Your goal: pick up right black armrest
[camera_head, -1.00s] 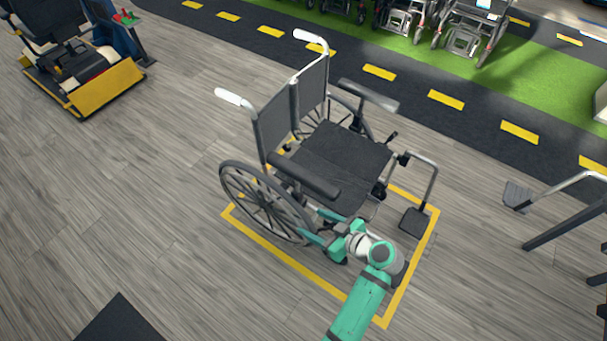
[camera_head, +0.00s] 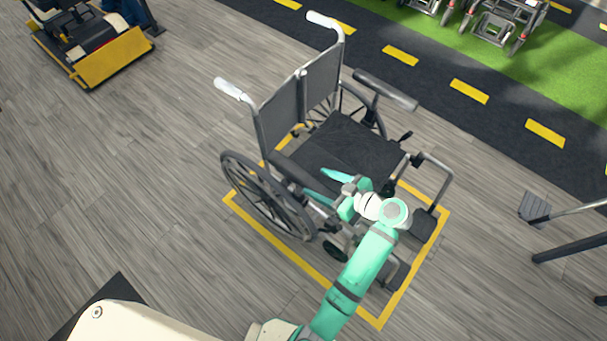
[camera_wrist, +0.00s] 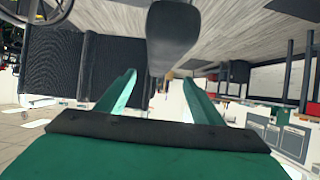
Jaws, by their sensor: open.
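A black wheelchair (camera_head: 345,145) stands inside a yellow floor outline. Its near black armrest (camera_head: 292,171), on a seated person's right, runs along the side above the wheel. The far armrest (camera_head: 385,90) is on the other side. My gripper (camera_head: 328,186) is open at the front end of the near armrest, one finger on the seat side and one on the wheel side. In the wrist view, the armrest end (camera_wrist: 172,45) shows centred between the two green fingertips (camera_wrist: 160,78). I cannot tell whether either finger touches it.
The near wheel (camera_head: 265,200) is below the armrest, and the black seat (camera_head: 350,150) is beside the gripper. A footrest (camera_head: 424,224) is at the front. A yellow-fronted scooter (camera_head: 110,50) is at upper left. Wooden floor is clear on the left.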

